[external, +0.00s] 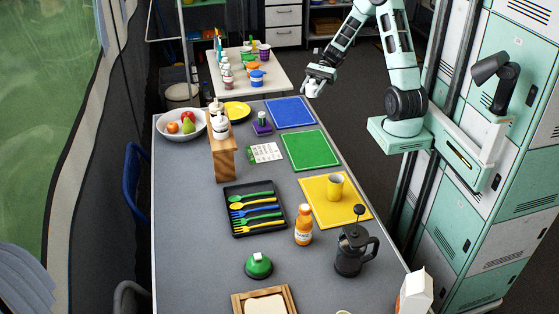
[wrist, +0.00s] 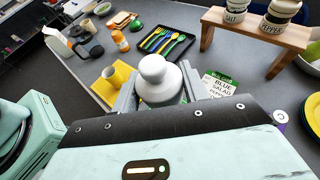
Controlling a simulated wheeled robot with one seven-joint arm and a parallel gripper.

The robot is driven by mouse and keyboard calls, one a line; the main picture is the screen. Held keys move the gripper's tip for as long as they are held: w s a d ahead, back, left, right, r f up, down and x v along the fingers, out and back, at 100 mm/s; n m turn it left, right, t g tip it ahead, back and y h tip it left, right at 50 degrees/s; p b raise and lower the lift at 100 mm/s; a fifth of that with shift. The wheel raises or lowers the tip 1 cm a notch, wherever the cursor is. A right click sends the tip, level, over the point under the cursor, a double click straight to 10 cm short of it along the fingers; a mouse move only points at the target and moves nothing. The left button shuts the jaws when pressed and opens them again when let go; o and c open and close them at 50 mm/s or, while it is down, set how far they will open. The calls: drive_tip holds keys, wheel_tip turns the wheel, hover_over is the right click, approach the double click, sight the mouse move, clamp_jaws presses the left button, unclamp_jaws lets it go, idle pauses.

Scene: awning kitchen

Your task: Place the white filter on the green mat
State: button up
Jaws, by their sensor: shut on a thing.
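The green mat (external: 311,150) lies flat and bare on the grey table, between the blue and yellow mats. I cannot make it out in the wrist view. My gripper (external: 318,76) is raised near the far right end of the table, beyond the blue mat. In the wrist view my gripper (wrist: 158,92) is shut on a white rounded piece with a knob-like top, which I take as the white filter (wrist: 158,78). Its lower part is hidden by the gripper body. In the external view it is a small white spot (external: 312,89) below the fingers.
The blue mat (external: 290,112) is bare. A wooden riser (external: 222,158) with white shakers, a purple-based item (external: 262,126) and a card (external: 265,153) stand left of the mats. A black coffee press (external: 350,252) stands nearer.

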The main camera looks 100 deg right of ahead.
sight(309, 149)
wheel_tip(309, 149, down, 24)
drive_tip(key=shift+f, duration=0.25)
idle(0.4)
drive_tip(key=shift+f+b, duration=0.2)
drive_tip(key=shift+b, duration=0.1)
drive_tip(key=o, duration=0.9)
drive_tip(key=shift+o, duration=0.6)
